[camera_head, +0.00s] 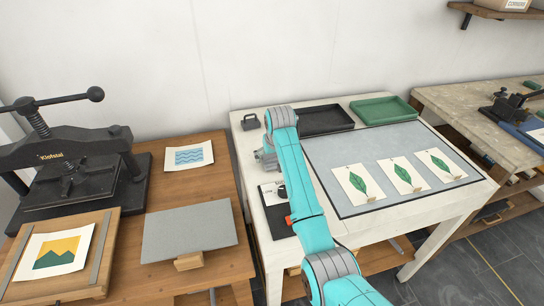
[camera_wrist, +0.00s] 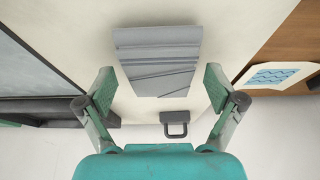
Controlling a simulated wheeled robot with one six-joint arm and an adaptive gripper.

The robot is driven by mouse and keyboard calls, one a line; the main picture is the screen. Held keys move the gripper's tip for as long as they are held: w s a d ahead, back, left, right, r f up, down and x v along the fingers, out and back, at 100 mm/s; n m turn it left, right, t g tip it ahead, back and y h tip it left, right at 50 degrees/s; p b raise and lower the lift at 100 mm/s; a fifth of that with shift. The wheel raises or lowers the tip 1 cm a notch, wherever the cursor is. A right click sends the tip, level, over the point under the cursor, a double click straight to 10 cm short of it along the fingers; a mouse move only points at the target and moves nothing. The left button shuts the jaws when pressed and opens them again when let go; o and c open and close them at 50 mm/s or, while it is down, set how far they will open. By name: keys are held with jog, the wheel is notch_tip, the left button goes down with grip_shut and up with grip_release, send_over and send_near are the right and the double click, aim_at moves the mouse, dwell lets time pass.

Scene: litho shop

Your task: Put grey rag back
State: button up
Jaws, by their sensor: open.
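The grey rag (camera_wrist: 157,60), folded with several creases, lies flat on the white table in the wrist view. My gripper (camera_wrist: 158,82) is open, with one finger to each side of the rag and nothing between the fingers that I can see held. I cannot tell how high the fingers are above it. In the head view my gripper (camera_head: 266,158) is over the left part of the white table (camera_head: 241,140), and the rag cannot be made out there, apparently hidden by my arm.
A small dark block with a handle (camera_head: 250,122) stands at the back left table corner; it shows in the wrist view (camera_wrist: 175,122) too. A black tray (camera_head: 325,120) and a green tray (camera_head: 384,109) are behind the grey mat (camera_head: 330,150) with leaf prints. A press (camera_head: 70,160) stands left.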

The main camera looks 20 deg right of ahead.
jog(key=shift+r, duration=0.1)
jog(key=v, duration=1.2)
